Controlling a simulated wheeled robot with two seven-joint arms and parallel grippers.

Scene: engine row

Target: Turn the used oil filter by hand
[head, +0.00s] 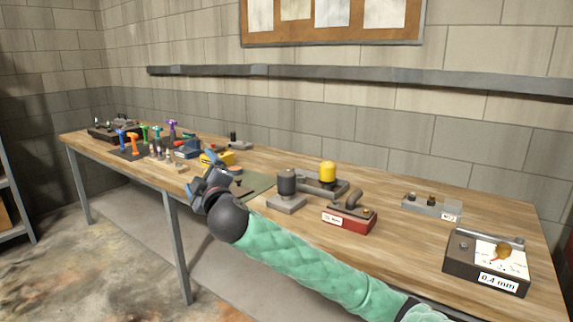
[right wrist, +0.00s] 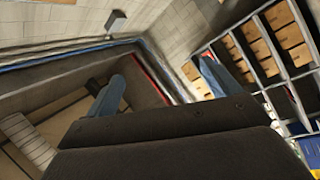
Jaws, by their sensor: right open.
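No filter shows in that view. My left gripper is not in view.
A red block (head: 349,219) with a curved grey pipe sits right of the filter. The wooden bench (head: 400,240) is bare in places.

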